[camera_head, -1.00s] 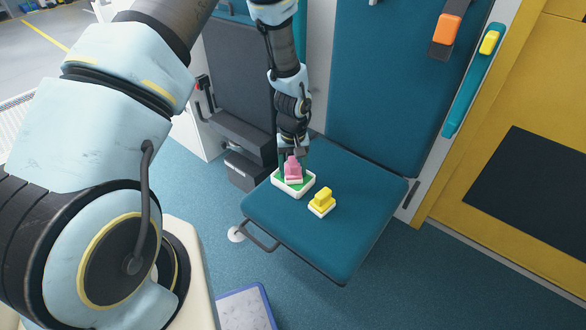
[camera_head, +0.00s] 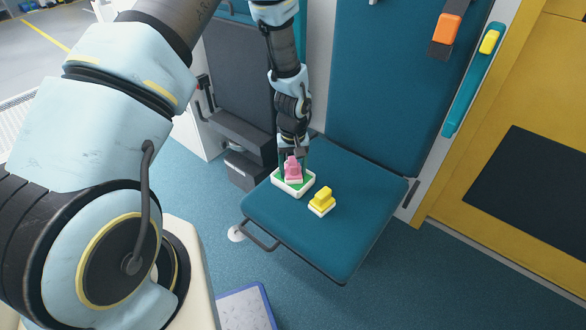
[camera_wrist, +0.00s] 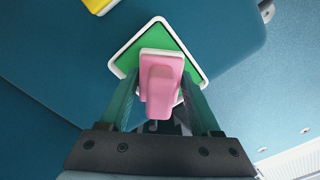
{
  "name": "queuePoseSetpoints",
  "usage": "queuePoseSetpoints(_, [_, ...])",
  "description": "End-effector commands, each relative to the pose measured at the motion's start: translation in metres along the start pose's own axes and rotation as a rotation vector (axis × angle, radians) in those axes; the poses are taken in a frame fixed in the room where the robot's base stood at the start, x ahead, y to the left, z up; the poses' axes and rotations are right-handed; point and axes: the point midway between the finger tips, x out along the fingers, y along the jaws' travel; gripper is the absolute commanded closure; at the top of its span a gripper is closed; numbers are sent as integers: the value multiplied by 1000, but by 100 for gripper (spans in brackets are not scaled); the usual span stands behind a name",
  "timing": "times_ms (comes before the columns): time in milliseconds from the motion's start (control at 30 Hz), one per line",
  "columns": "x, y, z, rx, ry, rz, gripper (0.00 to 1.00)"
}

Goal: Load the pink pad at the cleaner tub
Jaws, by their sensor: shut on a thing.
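The pink pad (camera_head: 293,168) has a raised grip and is at the white tub (camera_head: 305,188) with a green inside, on the teal seat. In the wrist view the pink pad (camera_wrist: 161,80) sits between my two fingers, over the green area of the tub (camera_wrist: 131,44). My gripper (camera_head: 292,160) points down and is shut on the pad's grip. The pad's underside is hidden, so I cannot tell whether it touches the green surface.
A yellow pad (camera_head: 322,200) with a white base lies on the seat (camera_head: 345,245) right of the tub. Orange (camera_head: 445,28) and yellow (camera_head: 489,42) items are on the wall at the upper right. The seat's front and right parts are clear.

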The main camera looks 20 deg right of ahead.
Motion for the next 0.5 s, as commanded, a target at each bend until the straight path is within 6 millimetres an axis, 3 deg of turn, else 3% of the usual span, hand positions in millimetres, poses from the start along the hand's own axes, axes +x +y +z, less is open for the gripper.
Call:
queuePoseSetpoints(267, [0, 0, 0, 0, 0, 0, 81])
queuePoseSetpoints(500, [-14, 0, 0, 1, 0, 0, 81])
